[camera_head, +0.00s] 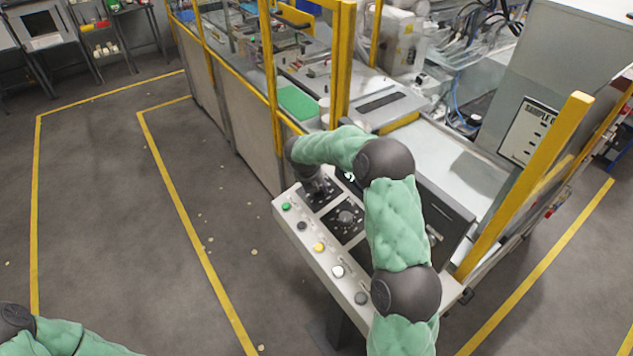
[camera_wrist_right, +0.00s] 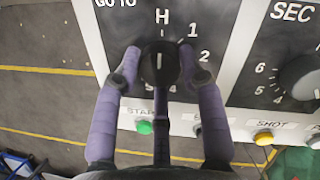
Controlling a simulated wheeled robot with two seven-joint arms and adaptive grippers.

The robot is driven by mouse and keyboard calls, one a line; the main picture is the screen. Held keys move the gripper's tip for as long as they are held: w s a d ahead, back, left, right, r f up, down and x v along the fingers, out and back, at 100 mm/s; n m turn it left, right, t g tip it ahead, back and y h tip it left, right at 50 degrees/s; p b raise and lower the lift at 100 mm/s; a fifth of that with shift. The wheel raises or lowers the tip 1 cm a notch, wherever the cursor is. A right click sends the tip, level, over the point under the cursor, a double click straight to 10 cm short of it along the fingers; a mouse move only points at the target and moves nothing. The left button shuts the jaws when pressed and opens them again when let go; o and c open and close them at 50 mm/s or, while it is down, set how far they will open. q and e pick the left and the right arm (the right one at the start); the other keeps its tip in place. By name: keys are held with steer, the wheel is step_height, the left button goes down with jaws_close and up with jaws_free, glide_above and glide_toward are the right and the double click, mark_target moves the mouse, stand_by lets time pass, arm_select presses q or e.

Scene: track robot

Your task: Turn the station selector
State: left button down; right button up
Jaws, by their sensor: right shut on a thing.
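The station selector is a round black knob (camera_wrist_right: 160,66) on a black dial plate marked "GO TO", with H at the top and numbers 1, 2, 4 and 5 visible around it. In the head view my right gripper (camera_head: 318,186) reaches down to the far-left plate of the control panel (camera_head: 300,247), and the knob is mostly hidden there. My left arm shows only at the bottom left; its gripper is out of view.
A second dial (camera_head: 347,216), marked "SEC", sits beside the selector. A green button (camera_head: 286,206), a yellow button (camera_head: 319,247) and several others line the panel's front edge. Yellow guard posts (camera_head: 270,80) and a machine stand behind.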

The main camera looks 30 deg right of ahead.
stand_by(0.3)
steer(key=o, duration=1.1)
steer(key=shift+d, duration=0.1)
steer(key=v, duration=1.2)
steer(key=shift+f, duration=0.1)
